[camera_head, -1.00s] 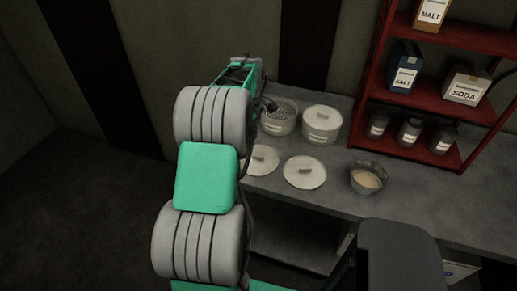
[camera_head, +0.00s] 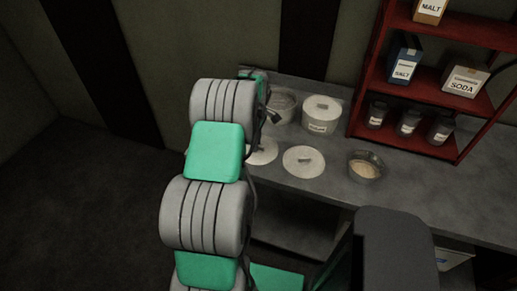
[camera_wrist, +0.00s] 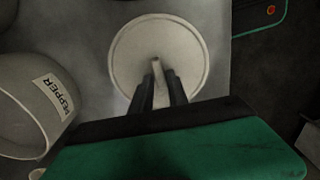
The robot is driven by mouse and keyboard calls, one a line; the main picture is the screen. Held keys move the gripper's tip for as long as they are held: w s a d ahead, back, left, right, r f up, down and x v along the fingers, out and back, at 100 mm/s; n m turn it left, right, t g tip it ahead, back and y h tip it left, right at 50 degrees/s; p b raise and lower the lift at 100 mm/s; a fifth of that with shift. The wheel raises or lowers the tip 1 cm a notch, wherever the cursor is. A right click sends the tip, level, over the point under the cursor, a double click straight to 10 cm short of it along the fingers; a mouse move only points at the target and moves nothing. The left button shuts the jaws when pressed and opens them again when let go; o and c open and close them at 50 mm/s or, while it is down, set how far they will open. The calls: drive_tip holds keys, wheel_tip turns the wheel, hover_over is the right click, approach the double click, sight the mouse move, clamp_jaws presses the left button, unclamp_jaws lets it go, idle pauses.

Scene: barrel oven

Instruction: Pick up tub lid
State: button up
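A round pale tub lid (camera_wrist: 184,52) with a raised bar handle (camera_wrist: 157,70) lies flat on the counter in the wrist view. My gripper (camera_wrist: 158,80) is over it, its two dark fingers apart, with the handle showing in the gap between the tips. Contact with the handle cannot be told. In the head view, one lid (camera_head: 264,154) is partly hidden by my arm and another lid (camera_head: 303,160) lies to its right.
A tub marked PEPPER (camera_wrist: 25,110) stands close left of the lid in the wrist view. On the counter (camera_head: 400,195) are an open tub (camera_head: 281,106), a lidded tub (camera_head: 321,115) and a bowl (camera_head: 366,166). A red shelf (camera_head: 400,148) stands at right.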

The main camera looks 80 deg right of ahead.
clamp_jaws()
drive_tip(key=shift+r, duration=0.1)
idle(0.3)
